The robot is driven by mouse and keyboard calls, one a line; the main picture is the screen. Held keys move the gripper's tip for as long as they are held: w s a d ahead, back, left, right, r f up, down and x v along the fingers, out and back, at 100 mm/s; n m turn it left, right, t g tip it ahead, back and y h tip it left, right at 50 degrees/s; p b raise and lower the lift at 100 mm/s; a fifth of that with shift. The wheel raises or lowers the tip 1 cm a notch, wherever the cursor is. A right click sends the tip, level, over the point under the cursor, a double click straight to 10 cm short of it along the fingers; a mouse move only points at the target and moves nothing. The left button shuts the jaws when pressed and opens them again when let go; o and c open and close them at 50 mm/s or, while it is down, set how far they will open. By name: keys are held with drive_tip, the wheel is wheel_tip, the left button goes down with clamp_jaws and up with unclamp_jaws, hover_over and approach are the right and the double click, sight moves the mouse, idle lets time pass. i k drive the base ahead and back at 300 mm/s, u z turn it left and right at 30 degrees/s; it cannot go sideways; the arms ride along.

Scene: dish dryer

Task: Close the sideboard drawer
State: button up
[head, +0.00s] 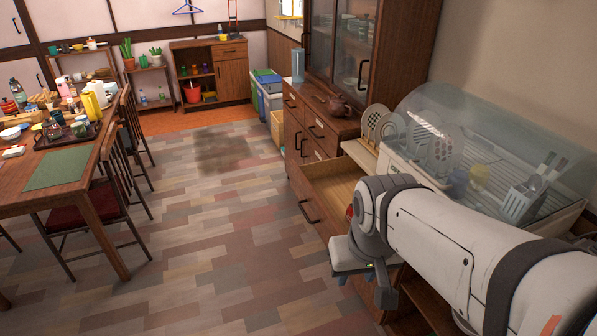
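The wooden sideboard (300,140) stands along the right wall, below a glass-doored cabinet. One of its drawers (331,184) is pulled out, showing a bare light-wood inside; the visible part looks empty. The drawer front, with a dark handle (308,212), faces left toward the floor. My white arm comes in from the lower right and covers the near end of the drawer. My gripper (350,268) hangs below the wrist, in front of and nearer than the drawer front. Its fingers are hard to make out, and I cannot tell whether it touches the drawer.
A clear-domed dish dryer (465,155) with plates and utensils stands right of the drawer. A dining table (50,185) with chairs stands at left. The tiled floor (220,235) between is clear.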

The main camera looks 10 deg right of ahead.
sight(325, 189)
drive_tip(key=z, duration=0.1)
drive_tip(key=i, duration=1)
drive_tip(key=u, duration=0.7)
drive_tip(key=k, duration=1.3)
drive_tip(key=z, duration=0.6)
drive_tip(key=i, duration=1)
drive_tip(key=z, duration=0.05)
